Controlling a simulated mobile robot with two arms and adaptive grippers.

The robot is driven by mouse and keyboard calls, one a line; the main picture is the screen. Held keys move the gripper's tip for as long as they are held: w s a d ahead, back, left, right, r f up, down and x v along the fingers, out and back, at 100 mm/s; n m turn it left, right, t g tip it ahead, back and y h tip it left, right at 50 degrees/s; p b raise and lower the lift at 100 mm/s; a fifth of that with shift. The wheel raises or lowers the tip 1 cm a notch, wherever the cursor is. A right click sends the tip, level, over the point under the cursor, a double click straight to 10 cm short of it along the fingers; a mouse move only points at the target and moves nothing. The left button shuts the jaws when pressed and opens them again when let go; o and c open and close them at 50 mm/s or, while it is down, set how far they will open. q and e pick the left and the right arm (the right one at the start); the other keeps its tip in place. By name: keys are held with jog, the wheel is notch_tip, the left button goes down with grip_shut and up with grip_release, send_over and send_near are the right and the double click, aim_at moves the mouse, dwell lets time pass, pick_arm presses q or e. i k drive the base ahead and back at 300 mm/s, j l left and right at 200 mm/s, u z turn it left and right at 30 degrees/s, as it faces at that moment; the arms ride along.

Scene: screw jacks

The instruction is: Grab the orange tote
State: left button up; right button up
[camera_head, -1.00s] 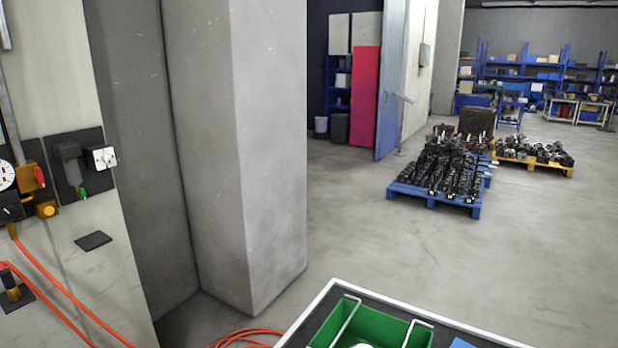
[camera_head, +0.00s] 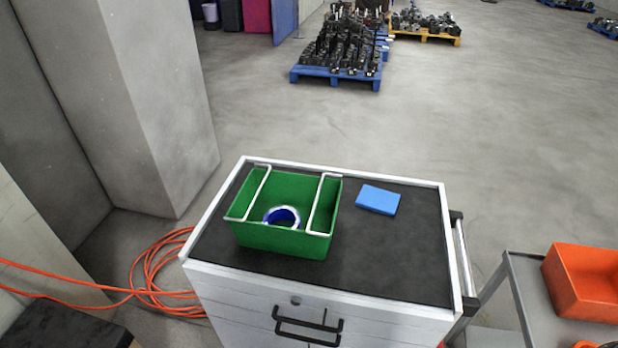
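The orange tote (camera_head: 583,284) stands at the right edge of the head view, on a grey cart (camera_head: 527,290). Its right part is cut off by the picture's edge. The visible part of it looks empty, and it sits upright. Neither of my grippers is in view.
A white drawer cabinet (camera_head: 222,283) with a black top stands in front of me. On it are a green tote (camera_head: 283,240) with white handles, holding a blue and white ring (camera_head: 283,216), and a blue block (camera_head: 378,199). An orange hose (camera_head: 150,275) lies left. Open floor (camera_head: 480,120) stretches behind.

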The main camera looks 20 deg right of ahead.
aim_at(581, 281)
jog(key=z, duration=2.55)
jog(key=l, duration=0.3)
jog(key=i+l, duration=0.1)
jog(key=l, duration=0.2)
